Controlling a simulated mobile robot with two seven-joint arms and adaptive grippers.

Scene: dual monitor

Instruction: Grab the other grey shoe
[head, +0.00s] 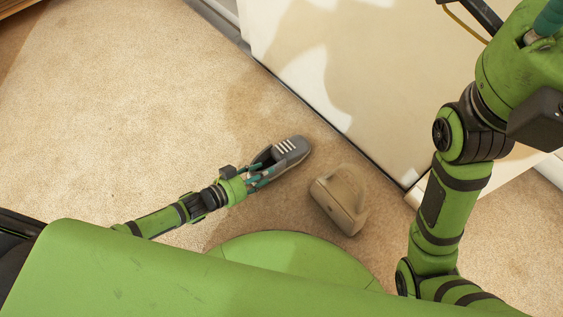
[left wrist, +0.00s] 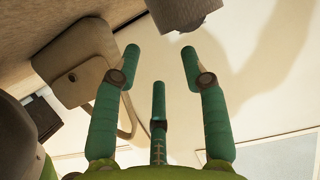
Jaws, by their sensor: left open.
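A grey shoe (head: 291,149) with pale stripes across its top lies on the carpet in the middle of the head view. My left gripper (head: 262,173) reaches in from the left, low by the shoe's open heel end. In the left wrist view my teal fingers (left wrist: 160,52) are spread with nothing between them. A grey piece, likely the shoe (left wrist: 182,12), shows at the top edge beyond the fingertips. Whether a finger touches the shoe I cannot tell. Only a teal bit of my right gripper (head: 548,18) shows at the upper right corner.
A tan handbag (head: 338,203) with a loop handle stands right of the shoe; it also shows in the left wrist view (left wrist: 82,72). A cream cabinet (head: 345,70) stands behind the shoe. Carpet (head: 130,100) to the left is clear.

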